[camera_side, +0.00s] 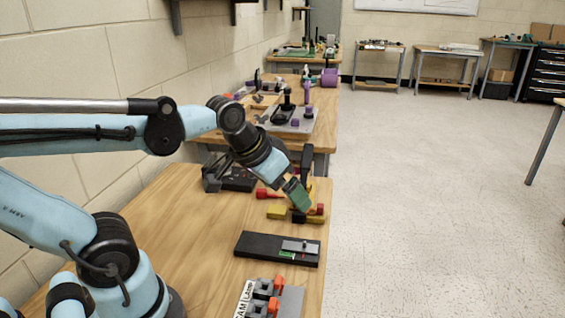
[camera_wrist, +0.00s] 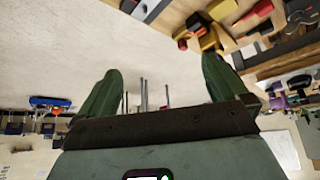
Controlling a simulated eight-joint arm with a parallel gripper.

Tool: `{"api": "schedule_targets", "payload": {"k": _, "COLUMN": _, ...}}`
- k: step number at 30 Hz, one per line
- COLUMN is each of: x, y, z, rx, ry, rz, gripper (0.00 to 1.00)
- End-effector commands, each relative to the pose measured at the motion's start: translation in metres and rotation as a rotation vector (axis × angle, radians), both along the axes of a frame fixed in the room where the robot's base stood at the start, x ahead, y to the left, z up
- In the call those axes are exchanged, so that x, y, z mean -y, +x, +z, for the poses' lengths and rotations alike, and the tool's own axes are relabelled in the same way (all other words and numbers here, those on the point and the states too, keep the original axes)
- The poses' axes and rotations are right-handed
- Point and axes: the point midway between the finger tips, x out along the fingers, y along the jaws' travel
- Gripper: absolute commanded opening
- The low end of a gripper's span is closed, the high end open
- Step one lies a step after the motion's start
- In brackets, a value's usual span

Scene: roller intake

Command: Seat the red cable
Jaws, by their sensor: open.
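My gripper (camera_side: 299,197) has green fingers and points down over a cluster of yellow and red parts on the wooden bench in the side view. In the wrist view my gripper (camera_wrist: 163,78) has its two fingers wide apart, with nothing between them. A red piece (camera_side: 268,194) lies left of the fingers in the side view. Another small red piece (camera_side: 320,208) stands at the right by a yellow part (camera_side: 277,212). In the wrist view yellow blocks (camera_wrist: 209,40) lie past the right finger. I cannot tell which red piece is the cable; the fingers partly hide the cluster.
A black block with a metal plate (camera_side: 277,249) lies nearer the camera. A grey fixture with orange parts (camera_side: 271,297) is at the bottom. A dark device (camera_side: 232,178) stands behind. Bare bench (camera_side: 185,225) is clear to the left.

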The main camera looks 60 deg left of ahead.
Motion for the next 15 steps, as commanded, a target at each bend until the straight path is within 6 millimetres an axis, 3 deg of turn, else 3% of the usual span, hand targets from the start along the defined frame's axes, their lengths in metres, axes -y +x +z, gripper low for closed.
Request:
{"api": "schedule_targets", "payload": {"k": 5, "x": 0.015, "y": -0.014, "z": -0.02, "rx": 0.054, "ry": 0.013, "rz": -0.066, "gripper": 0.97}}
{"api": "schedule_targets", "payload": {"k": 13, "x": 0.018, "y": -0.017, "z": -0.023, "rx": 0.065, "ry": 0.016, "rz": -0.079, "gripper": 0.56}}
{"api": "schedule_targets", "payload": {"k": 15, "x": 0.018, "y": -0.017, "z": -0.023, "rx": 0.065, "ry": 0.015, "rz": -0.078, "gripper": 0.53}}
